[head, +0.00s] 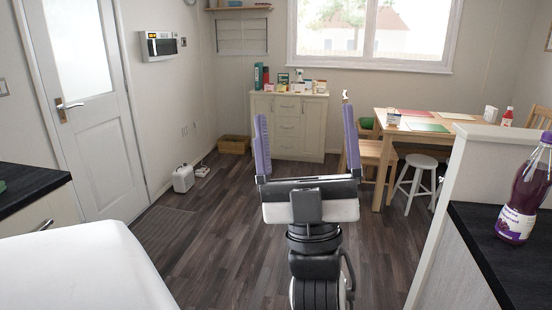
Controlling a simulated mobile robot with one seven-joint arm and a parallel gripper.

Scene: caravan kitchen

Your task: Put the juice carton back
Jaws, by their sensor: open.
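No juice carton can be made out for certain. Several small packs and boxes (299,86) stand on the cream cabinet (290,125) under the window, also too small to identify. My gripper (304,112) is open and empty in the middle of the head view, its two purple fingers spread apart. It is in front of the cabinet in the picture and touches nothing that I can see.
Stools (416,162) stand by the table. A white box (183,179) and a basket (234,145) sit on the floor. Floor space (225,220) is clear at left centre.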

